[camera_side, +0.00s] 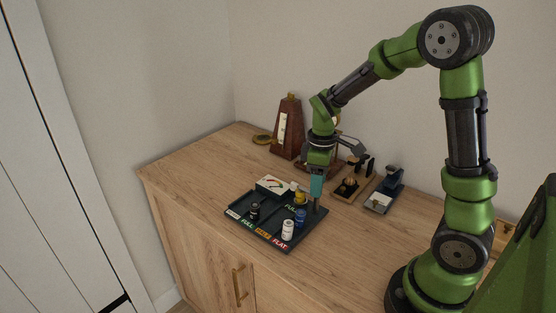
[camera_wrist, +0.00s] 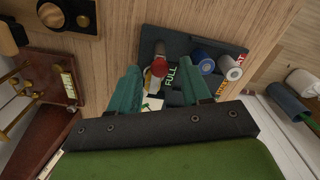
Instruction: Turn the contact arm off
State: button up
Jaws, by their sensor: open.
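The dark tray (camera_side: 240,213) on the cabinet top carries a small white meter box (camera_side: 272,185) at its back left; the box also shows partly in the wrist view (camera_wrist: 152,104). A red-tipped piece (camera_wrist: 159,67) lies between my fingers in the wrist view, near the box; it may be the contact arm, but I cannot be sure. My gripper (camera_side: 317,206) points down at the tray's back right side. In the wrist view its teal fingers (camera_wrist: 160,73) are apart, with the red-tipped piece in the gap. I cannot tell whether they touch it.
A metronome (camera_side: 287,128) and small wooden-based devices (camera_side: 350,187) stand behind. The front cabinet top is clear.

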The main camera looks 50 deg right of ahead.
jog(key=shift+f, duration=0.2)
grip_shut()
